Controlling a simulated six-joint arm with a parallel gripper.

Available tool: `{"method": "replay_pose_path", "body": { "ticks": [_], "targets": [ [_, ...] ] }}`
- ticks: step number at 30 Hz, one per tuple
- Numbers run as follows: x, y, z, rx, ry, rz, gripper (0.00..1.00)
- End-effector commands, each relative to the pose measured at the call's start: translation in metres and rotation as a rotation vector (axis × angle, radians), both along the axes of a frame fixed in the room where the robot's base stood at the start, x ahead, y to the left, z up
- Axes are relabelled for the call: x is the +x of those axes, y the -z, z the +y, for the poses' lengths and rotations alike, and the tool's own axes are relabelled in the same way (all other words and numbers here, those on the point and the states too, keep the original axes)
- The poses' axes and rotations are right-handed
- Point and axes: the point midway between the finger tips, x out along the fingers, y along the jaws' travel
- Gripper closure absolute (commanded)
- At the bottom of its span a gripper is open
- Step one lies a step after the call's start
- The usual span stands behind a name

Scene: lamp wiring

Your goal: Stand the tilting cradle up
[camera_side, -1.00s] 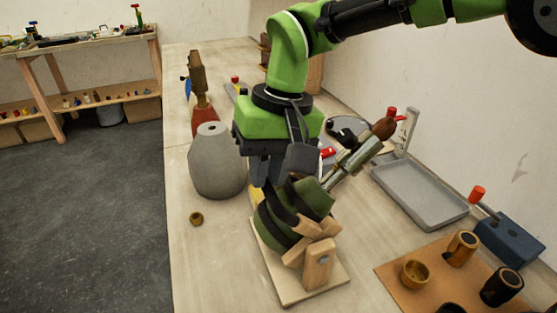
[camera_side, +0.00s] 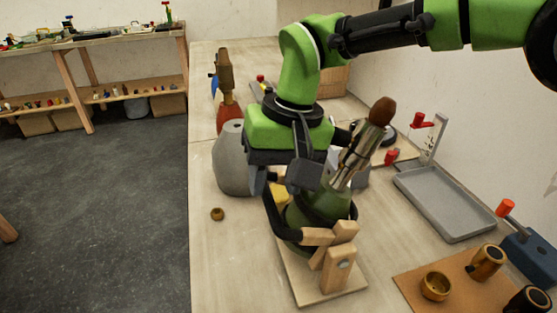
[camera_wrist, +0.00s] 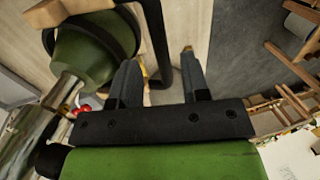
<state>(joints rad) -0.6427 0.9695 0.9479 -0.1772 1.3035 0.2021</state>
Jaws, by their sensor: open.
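The tilting cradle stands on a pale wooden base (camera_side: 300,283) with wooden pivot blocks (camera_side: 338,268). Its black frame (camera_side: 270,215) holds a dark green bottle-shaped body (camera_side: 318,208) with a metal neck (camera_side: 355,160) and brown top (camera_side: 382,110). The body leans to the upper right, fairly steep but not upright. In the wrist view the green body (camera_wrist: 85,55) is at upper left. My gripper (camera_wrist: 160,60) is open, and a black bar of the frame (camera_wrist: 152,35) shows between its fingers. Whether the fingers touch it I cannot tell. My wrist hides part of the cradle in the side view.
A grey vase (camera_side: 230,160) stands close to the left of my gripper. A small brass ring (camera_side: 217,214) lies in front of it. A grey tray (camera_side: 445,203) and a brown board with cups (camera_side: 410,283) are at right. The front left table is clear.

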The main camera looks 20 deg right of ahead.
Motion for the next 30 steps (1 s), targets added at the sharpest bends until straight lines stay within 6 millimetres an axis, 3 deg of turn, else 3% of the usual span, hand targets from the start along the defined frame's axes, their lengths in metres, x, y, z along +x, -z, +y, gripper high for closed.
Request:
{"method": "replay_pose_path", "body": {
  "ticks": [12,15,27,28,30],
  "targets": [
    [0.001,-0.074,-0.015,0.006,0.001,-0.007,0.58],
    [0.001,-0.085,-0.017,0.004,0.000,-0.005,0.58],
    [0.000,-0.095,-0.020,0.002,0.000,-0.002,0.58],
    [0.000,-0.095,-0.020,0.002,0.000,-0.002,0.60],
    [0.000,-0.095,-0.020,0.002,0.000,-0.002,0.76]
  ]
}}
